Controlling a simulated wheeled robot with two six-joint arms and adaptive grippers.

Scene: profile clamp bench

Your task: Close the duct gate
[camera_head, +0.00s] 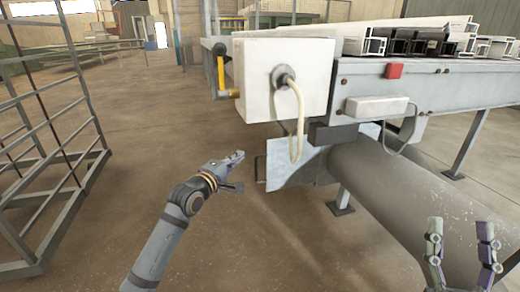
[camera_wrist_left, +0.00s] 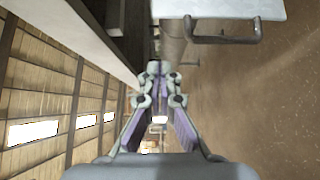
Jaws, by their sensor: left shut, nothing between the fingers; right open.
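The duct gate (camera_head: 290,165) is a flat grey metal plate sticking out to the left from the near end of the round grey duct (camera_head: 410,195). A dark U-shaped handle (camera_head: 259,168) is on its left edge. In the left wrist view the plate (camera_wrist_left: 215,8) and its handle (camera_wrist_left: 228,39) show at the top right. My left gripper (camera_head: 238,156) is shut and empty, just left of the handle and apart from it; it also shows in the left wrist view (camera_wrist_left: 155,72). My right gripper (camera_head: 462,245) is open and empty over the duct at the lower right.
Above the gate is a bench with a white box (camera_head: 284,100), a hanging cream cable (camera_head: 298,130), a yellow handle (camera_head: 223,80) and a red button (camera_head: 394,71). Metal profiles (camera_head: 430,40) lie on top. A wire rack (camera_head: 50,150) stands left. The floor between is clear.

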